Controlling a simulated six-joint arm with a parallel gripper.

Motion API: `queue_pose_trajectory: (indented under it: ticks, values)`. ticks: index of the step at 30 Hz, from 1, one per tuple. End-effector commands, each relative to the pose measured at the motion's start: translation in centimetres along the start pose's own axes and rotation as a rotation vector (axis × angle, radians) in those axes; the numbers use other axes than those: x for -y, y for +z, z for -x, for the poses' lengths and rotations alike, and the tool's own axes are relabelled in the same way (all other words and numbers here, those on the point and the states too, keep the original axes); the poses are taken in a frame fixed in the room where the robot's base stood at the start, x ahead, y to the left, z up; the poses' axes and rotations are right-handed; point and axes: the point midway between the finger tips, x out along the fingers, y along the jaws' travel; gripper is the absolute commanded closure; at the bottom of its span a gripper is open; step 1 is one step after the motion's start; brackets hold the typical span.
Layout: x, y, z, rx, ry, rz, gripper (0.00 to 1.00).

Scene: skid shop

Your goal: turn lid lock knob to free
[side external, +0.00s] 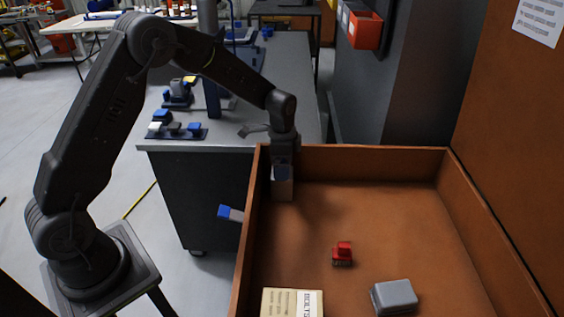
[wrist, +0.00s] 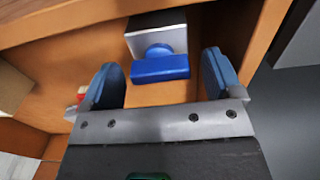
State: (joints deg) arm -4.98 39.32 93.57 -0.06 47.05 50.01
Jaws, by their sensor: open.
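The blue lid lock knob (wrist: 160,65) shows in the wrist view as a blue bar with a rounded part behind it, next to a pale grey plate (wrist: 160,34). My gripper (wrist: 161,61) is open, with one blue finger on each side of the knob. Visible gaps separate both fingers from the bar in this view. In the side view my gripper (side external: 282,171) points down at the back left corner of the brown wooden bin (side external: 352,163). The knob cannot be told apart from the gripper there.
A blue and grey piece (side external: 230,213) sticks out from the bin's left wall. Inside are a red part (side external: 343,254), a grey box (side external: 394,297) and a bolts box (side external: 292,303). A grey workbench (side external: 250,75) stands behind. The bin's right middle floor is free.

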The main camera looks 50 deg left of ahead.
Motion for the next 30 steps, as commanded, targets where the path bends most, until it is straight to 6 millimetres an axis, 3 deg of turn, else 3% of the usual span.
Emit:
queue_pose_trajectory:
  ticks: [2,17,30]
  values:
    - [0.0,0.0,0.02,0.0,0.0,0.0,0.17]
    - [0.01,0.0,0.06,0.0,0.0,0.0,0.64]
    - [0.01,0.0,0.08,0.001,0.0,0.106,0.64]
